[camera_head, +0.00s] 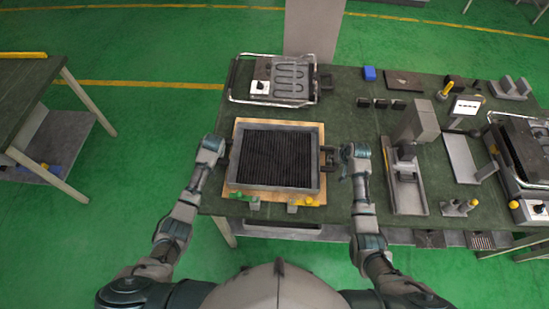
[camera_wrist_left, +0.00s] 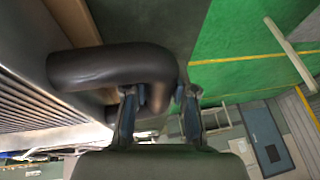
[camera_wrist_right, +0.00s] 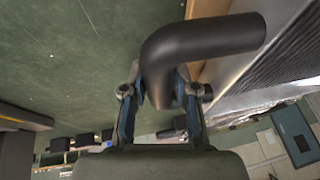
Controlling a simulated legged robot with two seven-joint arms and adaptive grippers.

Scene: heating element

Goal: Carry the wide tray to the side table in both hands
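The wide tray (camera_head: 233,168) is a grey metal box with a dark ridged inside. It rests flat on a tan board on the green-topped table, with a black handle on each short side. My left gripper (camera_head: 220,146) is at its left handle; the left wrist view shows the curved black handle (camera_wrist_left: 110,70) between the fingers, which look closed against it. My right gripper (camera_head: 343,156) is at the right handle; the right wrist view shows that handle (camera_wrist_right: 200,48) between the fingers, close on both sides. The finger contact points are partly hidden by the handles.
The side table (camera_head: 28,95) stands at the left across a strip of open green floor. A heating element unit (camera_head: 290,80) in a metal frame is behind the tray. A grey press-like fixture (camera_head: 408,190) stands to the right. Small green and yellow parts (camera_head: 305,200) lie at the front edge.

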